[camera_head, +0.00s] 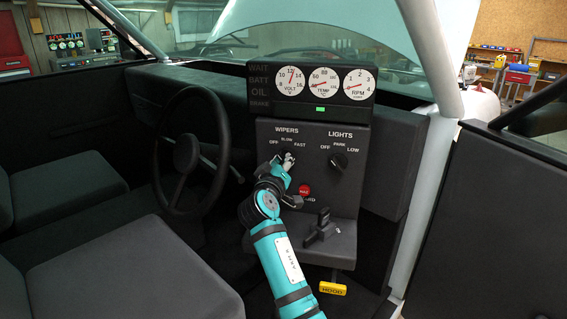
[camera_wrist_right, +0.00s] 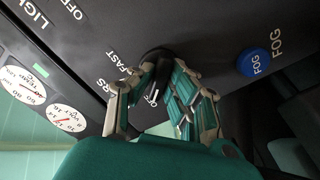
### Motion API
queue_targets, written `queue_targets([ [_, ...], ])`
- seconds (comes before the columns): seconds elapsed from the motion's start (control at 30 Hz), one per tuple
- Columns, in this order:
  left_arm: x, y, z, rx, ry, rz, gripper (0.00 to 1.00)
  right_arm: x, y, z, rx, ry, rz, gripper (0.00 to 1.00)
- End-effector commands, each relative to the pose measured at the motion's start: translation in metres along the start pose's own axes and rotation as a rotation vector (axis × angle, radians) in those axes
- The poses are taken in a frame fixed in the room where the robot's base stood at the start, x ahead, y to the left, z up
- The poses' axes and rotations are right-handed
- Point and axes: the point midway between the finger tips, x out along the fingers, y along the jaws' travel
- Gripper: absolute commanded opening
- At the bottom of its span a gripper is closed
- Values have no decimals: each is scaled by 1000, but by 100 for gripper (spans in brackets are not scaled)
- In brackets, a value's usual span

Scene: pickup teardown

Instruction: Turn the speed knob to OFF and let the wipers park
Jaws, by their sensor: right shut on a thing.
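The black wiper speed knob (camera_wrist_right: 157,62) sits under the WIPERS lettering on the dark dash panel (camera_head: 345,200), with SLOW and FAST marks around it. My right gripper (camera_head: 287,158) is at the knob and is shut on it. In the right wrist view its teal and grey fingers (camera_wrist_right: 156,98) stand on both sides of the knob. OFF lettering shows between the fingers. The fingers hide much of the knob, and I cannot tell for sure which mark it points to. I cannot make out the wipers clearly through the windshield. My left gripper is not in view.
The black lights knob (camera_head: 339,160) is to the right of the wiper knob. A red hazard button (camera_head: 305,190) and a black lever (camera_head: 323,226) are below. A blue FOG button (camera_wrist_right: 258,62) shows near the gripper. The steering wheel (camera_head: 160,160) is to the left.

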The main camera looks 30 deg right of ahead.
Motion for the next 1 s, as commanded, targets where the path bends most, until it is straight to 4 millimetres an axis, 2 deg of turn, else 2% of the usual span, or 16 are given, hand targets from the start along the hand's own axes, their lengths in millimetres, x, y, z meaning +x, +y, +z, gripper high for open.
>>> queue_targets([
  [0.03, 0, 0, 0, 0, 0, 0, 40, 0, 1, -1, -4, 3, 2, 17],
  [0.2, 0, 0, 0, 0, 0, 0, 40, 0, 1, -1, -3, 2, 2, 37],
  [0.5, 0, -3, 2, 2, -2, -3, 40, -4, 0, 0, -1, 2, 0, 37],
  [0.57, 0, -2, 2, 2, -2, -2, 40, -10, 0, 0, 0, 2, 0, 37],
  [0.8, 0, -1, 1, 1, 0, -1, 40, -50, -1, 0, 0, 2, -1, 37],
  [1.0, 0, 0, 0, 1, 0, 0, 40, -72, 0, 0, -1, 2, 1, 37],
])
